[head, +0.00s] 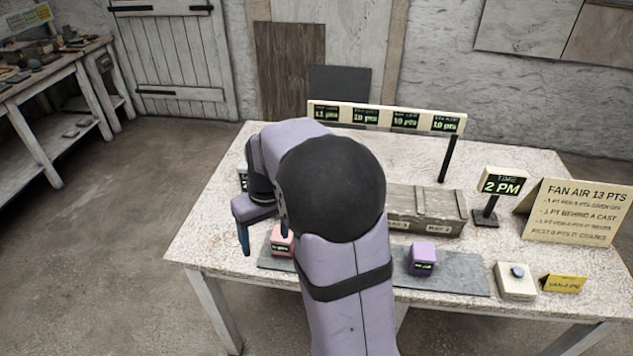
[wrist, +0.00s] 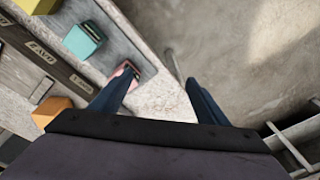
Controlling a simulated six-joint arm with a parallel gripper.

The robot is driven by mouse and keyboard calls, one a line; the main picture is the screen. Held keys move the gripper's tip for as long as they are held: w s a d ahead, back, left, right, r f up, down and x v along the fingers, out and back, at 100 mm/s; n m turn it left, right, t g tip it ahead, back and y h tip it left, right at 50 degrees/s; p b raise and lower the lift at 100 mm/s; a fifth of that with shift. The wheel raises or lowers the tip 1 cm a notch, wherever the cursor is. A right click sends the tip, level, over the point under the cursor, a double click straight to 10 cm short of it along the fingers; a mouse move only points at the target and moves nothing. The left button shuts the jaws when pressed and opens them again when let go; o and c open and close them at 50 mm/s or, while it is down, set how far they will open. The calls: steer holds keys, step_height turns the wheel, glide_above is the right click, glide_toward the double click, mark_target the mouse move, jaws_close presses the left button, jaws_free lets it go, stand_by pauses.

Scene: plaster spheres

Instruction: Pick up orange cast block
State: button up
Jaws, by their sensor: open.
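The orange cast block (wrist: 52,108) shows at the lower left of the wrist view, on the pale tabletop beside the end of the wooden crate. In the head view it does not show, and my arm covers part of the table there. My gripper (head: 264,243) hangs over the table's left end, near the pink block (head: 283,241). In the wrist view my gripper (wrist: 160,82) is open with nothing between its fingers. The left finger overlaps the pink block (wrist: 125,74) in that picture, and the orange block lies outside the fingers, to their left.
A grey mat (head: 455,280) holds the pink block, a purple block (head: 421,258), a teal block (wrist: 84,40) and a yellow block (wrist: 37,5). The wooden crate (head: 430,210) stands behind it. A score board (head: 385,118) and signs (head: 575,212) stand at the back and right.

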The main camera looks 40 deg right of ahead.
steer(key=w+d+t, duration=0.1)
steer(key=w+d, duration=0.3)
steer(key=d, duration=0.5)
steer(key=w+d+t, duration=0.1)
steer(key=w+d, duration=0.4)
steer(key=d, duration=0.4)
steer(key=w+d+r, duration=0.1)
steer(key=w+d, duration=0.4)
steer(key=d, duration=0.4)
steer(key=shift+w+t+h, duration=0.1)
steer(key=shift+t+h, duration=0.2)
steer(key=shift+t, duration=0.1)
steer(key=shift+p+x, duration=0.3)
steer(key=shift+x, duration=0.7)
steer(key=shift+w+a+f+p, duration=0.2)
steer(key=shift+w+f+p, duration=0.1)
steer(key=shift+p, duration=0.25)
steer(key=shift+p+x, duration=1.15)
steer(key=shift+x, duration=1.05)
steer(key=c, duration=1.5)
steer(key=shift+r, duration=0.1)
